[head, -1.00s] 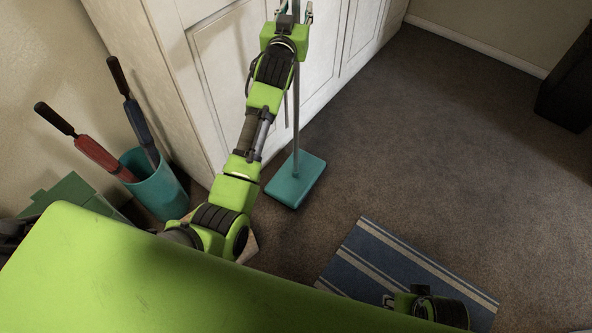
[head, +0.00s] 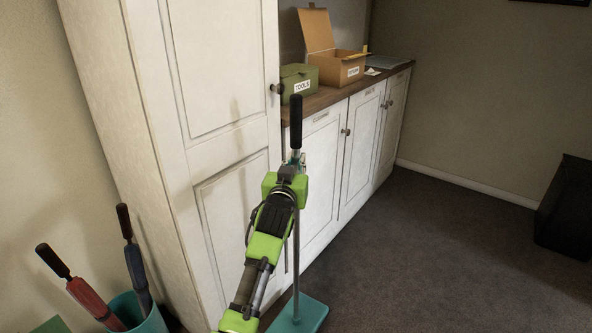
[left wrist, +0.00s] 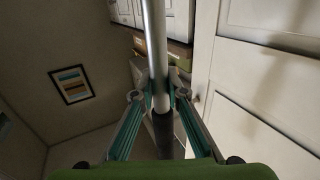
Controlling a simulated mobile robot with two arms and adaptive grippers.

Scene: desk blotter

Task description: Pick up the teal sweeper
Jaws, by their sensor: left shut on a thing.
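The teal sweeper stands nearly upright in front of the white cabinets in the head view. It has a black grip (head: 296,122), a thin grey pole and a flat teal head (head: 301,316), cut by the bottom edge. I cannot tell if the head touches the floor. My left gripper (head: 298,160) is shut on the sweeper's pole just below the black grip. In the left wrist view, the pole (left wrist: 154,42) passes between the teal-lined fingers (left wrist: 163,98). My right gripper is out of view.
A tall white cupboard (head: 205,70) stands close to my left arm. Low cabinets (head: 325,185) carry a green tools box (head: 298,88) and an open cardboard box (head: 340,68). A teal bin (head: 135,315) holds red and blue long-handled things.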

